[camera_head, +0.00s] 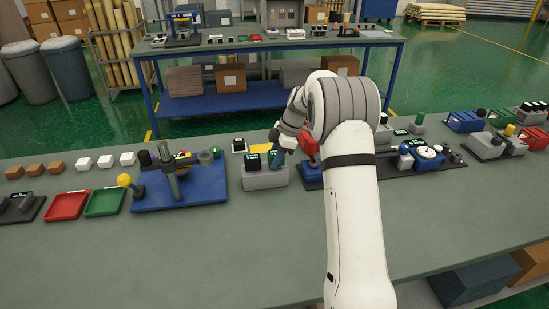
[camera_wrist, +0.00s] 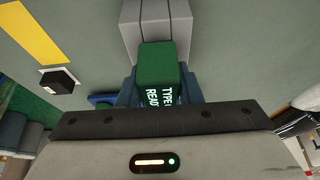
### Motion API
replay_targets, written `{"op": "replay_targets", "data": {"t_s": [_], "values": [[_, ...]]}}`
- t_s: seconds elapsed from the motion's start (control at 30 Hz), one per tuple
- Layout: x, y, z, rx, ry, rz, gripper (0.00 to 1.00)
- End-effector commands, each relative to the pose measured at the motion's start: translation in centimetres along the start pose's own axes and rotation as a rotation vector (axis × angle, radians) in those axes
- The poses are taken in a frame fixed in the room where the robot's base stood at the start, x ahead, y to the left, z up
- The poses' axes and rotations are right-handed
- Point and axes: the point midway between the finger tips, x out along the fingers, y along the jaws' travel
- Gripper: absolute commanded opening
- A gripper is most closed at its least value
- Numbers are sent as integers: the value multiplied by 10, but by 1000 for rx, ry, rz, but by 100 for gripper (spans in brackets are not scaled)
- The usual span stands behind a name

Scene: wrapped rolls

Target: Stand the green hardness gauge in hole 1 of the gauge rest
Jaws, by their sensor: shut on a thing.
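The green hardness gauge (camera_head: 277,159) is between the jaws of my gripper (camera_head: 283,152), at the right end of a grey block that I take for the gauge rest (camera_head: 264,181). In the wrist view the gauge (camera_wrist: 158,65) fills the middle, with white lettering on its side. I cannot tell whether its lower end is in a hole or just above the block. A black gauge (camera_head: 253,162) stands at the left end of the block. A grey block (camera_wrist: 152,20) also shows beyond the green gauge in the wrist view. Hole numbers are not legible.
A blue stand with posts (camera_head: 180,188) is left of the rest, beside green (camera_head: 105,203) and red (camera_head: 67,205) trays. A dark tray with a dial instrument (camera_head: 428,154) is at the right. The front of the table is clear.

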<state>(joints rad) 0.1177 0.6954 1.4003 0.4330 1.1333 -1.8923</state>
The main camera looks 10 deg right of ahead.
Motion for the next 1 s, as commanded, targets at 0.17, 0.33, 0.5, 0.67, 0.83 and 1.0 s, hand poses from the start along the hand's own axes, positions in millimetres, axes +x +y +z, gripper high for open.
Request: {"op": "replay_targets", "data": {"t_s": [0.17,0.33,0.5,0.67,0.83,1.0], "values": [[-1,0,0,0,0,1,0],[0,0,0,0,0,1,0],[3,0,1,0,0,1,0],[5,0,2,0,0,1,0],[4,0,2,0,0,1,46],[5,0,1,-1,0,0,57]]}}
